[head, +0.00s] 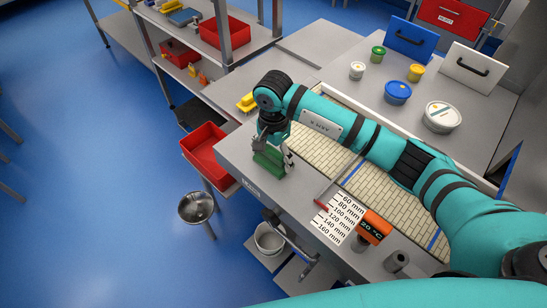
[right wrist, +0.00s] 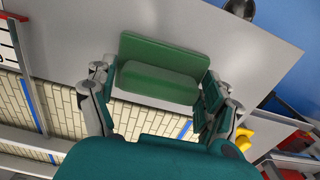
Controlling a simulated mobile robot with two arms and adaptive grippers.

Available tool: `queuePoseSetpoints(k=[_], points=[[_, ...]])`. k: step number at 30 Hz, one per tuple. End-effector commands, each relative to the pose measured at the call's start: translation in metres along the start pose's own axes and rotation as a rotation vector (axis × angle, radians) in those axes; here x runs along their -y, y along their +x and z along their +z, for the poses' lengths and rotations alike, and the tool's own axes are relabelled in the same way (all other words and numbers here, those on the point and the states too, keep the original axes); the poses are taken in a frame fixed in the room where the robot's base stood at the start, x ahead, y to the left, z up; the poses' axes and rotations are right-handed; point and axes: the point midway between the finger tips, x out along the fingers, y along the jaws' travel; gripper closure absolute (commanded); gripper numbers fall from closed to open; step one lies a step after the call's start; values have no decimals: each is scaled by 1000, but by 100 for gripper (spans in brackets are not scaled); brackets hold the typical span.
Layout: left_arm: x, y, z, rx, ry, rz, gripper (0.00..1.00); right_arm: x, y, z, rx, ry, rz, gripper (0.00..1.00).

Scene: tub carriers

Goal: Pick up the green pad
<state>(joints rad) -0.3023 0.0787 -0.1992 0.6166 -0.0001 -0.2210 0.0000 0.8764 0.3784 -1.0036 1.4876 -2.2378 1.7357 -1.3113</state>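The green pad (head: 268,163) is a small block with a flat plate, near the left end of the grey worktop. My right gripper (head: 273,156) points down over it, with its fingers on either side of it. In the right wrist view, the green pad (right wrist: 160,82) lies between the two spread fingers of my right gripper (right wrist: 158,88). The fingers are open and close to the pad's ends; firm contact does not show. The gripper hides part of the pad in the head view. My left gripper is not in view.
A brick-patterned strip (head: 314,148) runs along the worktop beside the pad. A millimetre scale card (head: 338,217) and an orange temperature display (head: 374,226) are nearer me. A red bin (head: 205,150) is left of the worktop edge. Tubs, including a blue one (head: 398,93), stand behind.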

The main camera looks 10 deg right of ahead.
Motion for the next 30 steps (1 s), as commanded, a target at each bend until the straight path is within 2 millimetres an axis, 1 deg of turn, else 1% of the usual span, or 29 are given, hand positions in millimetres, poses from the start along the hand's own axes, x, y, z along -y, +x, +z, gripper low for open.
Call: queuePoseSetpoints(k=[1,6,13,17,20,23,25,26,30], points=[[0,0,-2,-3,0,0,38,0,0,0,0,0,-1,27],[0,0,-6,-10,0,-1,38,0,0,0,0,0,-1,50],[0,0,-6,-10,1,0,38,0,-1,0,0,0,-2,50],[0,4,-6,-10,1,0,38,1,-4,0,-1,-1,-4,50],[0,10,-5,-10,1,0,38,1,-11,-1,-1,-1,-5,50],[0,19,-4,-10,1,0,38,2,-23,-1,-3,-2,-7,50],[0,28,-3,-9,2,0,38,2,-35,-1,-5,-1,-8,50],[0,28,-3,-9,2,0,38,-5,-33,4,-1,-4,-2,50],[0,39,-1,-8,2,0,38,-31,-35,23,-2,-7,-3,50]])
